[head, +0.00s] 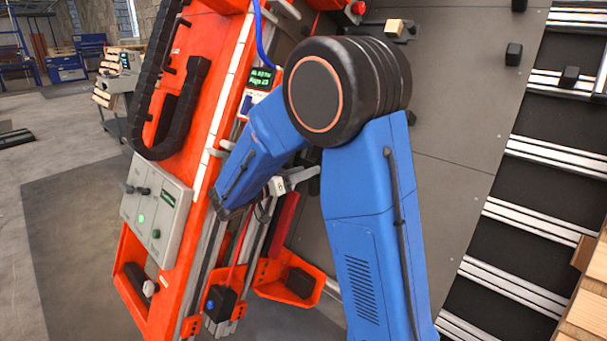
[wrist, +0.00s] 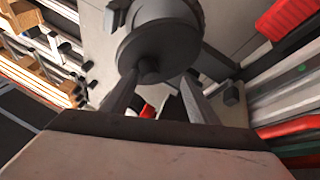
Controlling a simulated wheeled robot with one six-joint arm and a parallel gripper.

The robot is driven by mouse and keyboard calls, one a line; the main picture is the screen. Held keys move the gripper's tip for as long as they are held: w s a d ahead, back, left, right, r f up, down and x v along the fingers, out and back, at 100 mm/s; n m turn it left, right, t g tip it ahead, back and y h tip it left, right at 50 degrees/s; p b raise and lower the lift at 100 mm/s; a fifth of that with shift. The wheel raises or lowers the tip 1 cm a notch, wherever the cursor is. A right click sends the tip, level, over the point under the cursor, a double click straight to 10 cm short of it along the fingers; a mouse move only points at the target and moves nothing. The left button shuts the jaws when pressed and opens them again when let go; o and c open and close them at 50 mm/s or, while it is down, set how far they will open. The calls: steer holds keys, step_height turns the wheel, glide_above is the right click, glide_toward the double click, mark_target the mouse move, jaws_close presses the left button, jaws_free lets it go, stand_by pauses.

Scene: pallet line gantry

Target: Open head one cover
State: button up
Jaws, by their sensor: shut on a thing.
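In the wrist view my gripper (wrist: 160,80) reaches up to a grey round part (wrist: 165,38), which looks like the head cover. Its two fingers close in from both sides at a short dark knob (wrist: 149,70) on the near face of this part. I take the fingers to be shut on that knob; the contact itself is partly hidden. I cannot tell from this view whether the cover is open or shut. In the head view my blue arm hides the gripper and the cover.
The orange gantry frame (head: 207,175) stands left of my arm, with a grey control box (head: 158,210) and a lit display (head: 262,78). A black cable chain (head: 150,85) runs along it. Grey panels (head: 465,100) and roller rails (head: 520,215) lie to the right.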

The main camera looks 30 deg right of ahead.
steer(key=shift+s+f, duration=0.15)
steer(key=shift+f, duration=0.1)
stand_by(0.6)
